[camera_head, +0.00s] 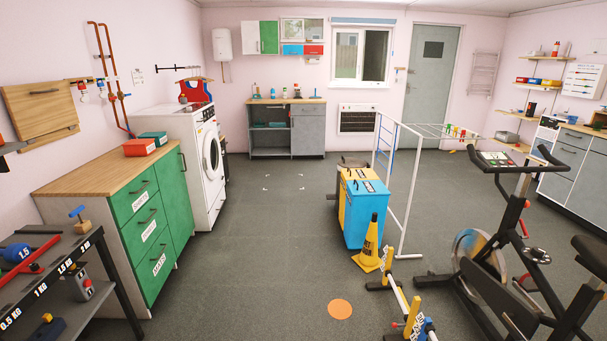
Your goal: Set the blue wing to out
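A white drying rack (402,190) stands right of the middle of the room. Blue bars (384,140), which look like its blue wing, show at its left side and appear to hang down steeply rather than stand out level. The lower part of that side is hidden behind the bins. A level white section (445,131) with several coloured pegs reaches out to the right from the rack's top. Neither of my grippers is in view.
A blue bin (366,215) and a yellow bin (345,190) stand close at the rack's left. A yellow cone (370,245) and a low barrier (402,300) stand in front. An exercise bike (490,270) blocks the right. The floor left of the bins is clear, with an orange disc (340,308) nearer.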

